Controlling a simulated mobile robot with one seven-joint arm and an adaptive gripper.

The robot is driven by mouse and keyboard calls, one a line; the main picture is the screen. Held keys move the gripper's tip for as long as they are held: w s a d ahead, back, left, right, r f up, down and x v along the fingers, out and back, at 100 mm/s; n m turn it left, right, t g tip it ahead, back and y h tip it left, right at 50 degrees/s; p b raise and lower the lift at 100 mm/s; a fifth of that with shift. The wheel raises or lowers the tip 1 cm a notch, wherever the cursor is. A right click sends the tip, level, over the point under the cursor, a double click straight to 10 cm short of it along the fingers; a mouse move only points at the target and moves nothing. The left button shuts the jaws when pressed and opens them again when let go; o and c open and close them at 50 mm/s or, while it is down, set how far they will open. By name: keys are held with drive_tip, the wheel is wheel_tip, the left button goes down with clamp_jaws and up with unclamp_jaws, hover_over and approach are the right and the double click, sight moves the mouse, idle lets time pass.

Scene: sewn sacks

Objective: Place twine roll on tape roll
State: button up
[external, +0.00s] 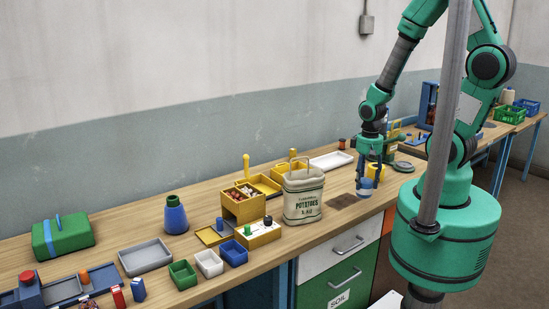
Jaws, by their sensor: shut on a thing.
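My gripper (367,178) points down over the bench, to the right of the potato sack. It is shut on a small light-blue thing (365,187) at its fingertips. The thing is too small here to tell whether it is the twine roll or the tape roll, or whether it touches the bench below. A yellow thing (376,170) stands close behind and to the right of the fingers, partly hidden by them. I cannot pick out the other roll for sure.
The potato sack (303,195) stands upright left of my gripper. A dark brown mat (342,201) lies between them. A white tray (331,161) lies behind. A round grey-green disc (404,167) lies to the right. Yellow boxes (243,205) stand left of the sack.

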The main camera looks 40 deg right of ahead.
drive_tip(key=d+r+p, duration=0.1)
drive_tip(key=d+r, duration=0.2)
drive_tip(key=d, duration=0.6)
drive_tip(key=s+d+r+m+p, duration=0.1)
drive_tip(key=d+r, duration=0.3)
drive_tip(key=d, duration=0.5)
drive_tip(key=shift+s+d, duration=0.15)
drive_tip(key=shift+d, duration=0.15)
drive_tip(key=w+d, duration=0.3)
drive_tip(key=w, duration=0.4)
drive_tip(key=w+d+f, duration=0.1)
drive_tip(key=w+d, duration=0.2)
drive_tip(key=w, duration=0.3)
drive_tip(key=shift+w+d+f, duration=0.2)
drive_tip(key=shift+w+d, duration=0.05)
drive_tip(key=shift+w, duration=0.1)
drive_tip(key=shift+w+d+f, duration=0.1)
drive_tip(key=shift+w+f, duration=0.1)
drive_tip(key=shift+f, duration=0.7)
drive_tip(key=shift+w+d+f, duration=0.1)
drive_tip(key=shift+w+f, duration=0.05)
drive_tip(key=shift+f, duration=0.75)
